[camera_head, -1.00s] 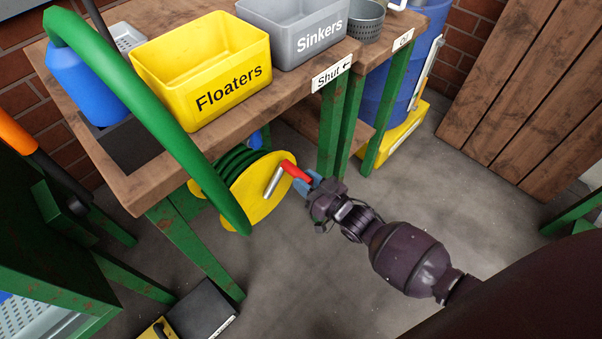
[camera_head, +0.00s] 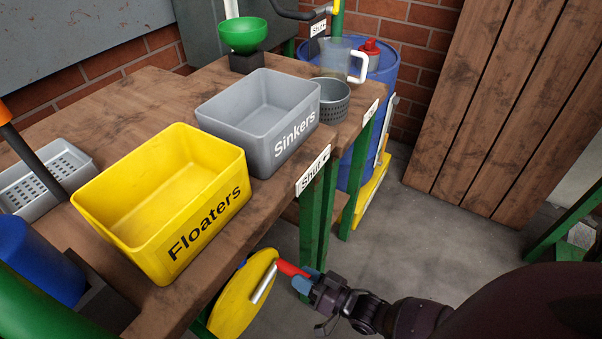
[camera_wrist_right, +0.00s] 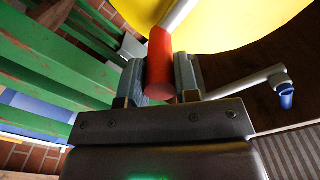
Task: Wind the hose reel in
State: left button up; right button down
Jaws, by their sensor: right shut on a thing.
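The hose reel (camera_head: 236,302) is a yellow disc below the front edge of the wooden bench. In the head view now its lower part is cut off by the picture edge. Its crank has a grey arm and a red handle (camera_head: 290,269). My right gripper (camera_head: 306,281) is at the crank, shut on the red handle. In the right wrist view the red handle (camera_wrist_right: 160,65) stands between the two fingers, with the yellow disc (camera_wrist_right: 235,22) behind it. My left gripper is not in view.
A yellow Floaters bin (camera_head: 165,200) and a grey Sinkers bin (camera_head: 262,115) stand on the bench (camera_head: 150,85). A grey perforated cup (camera_head: 333,103) and a clear jug (camera_head: 345,62) are near a blue barrel (camera_head: 380,70).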

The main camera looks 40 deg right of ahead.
jog(key=shift+s+f, duration=0.1)
jog(key=shift+f, duration=0.2)
jog(key=c, duration=1.1)
grip_release()
jog(key=shift+o, duration=1.3)
jog(key=shift+r, duration=0.1)
jog(key=shift+d, duration=0.1)
jog(key=p+v, duration=0.1)
jog(key=v, duration=0.9)
jog(key=shift+s, duration=0.35)
jog(key=shift+d, duration=0.1)
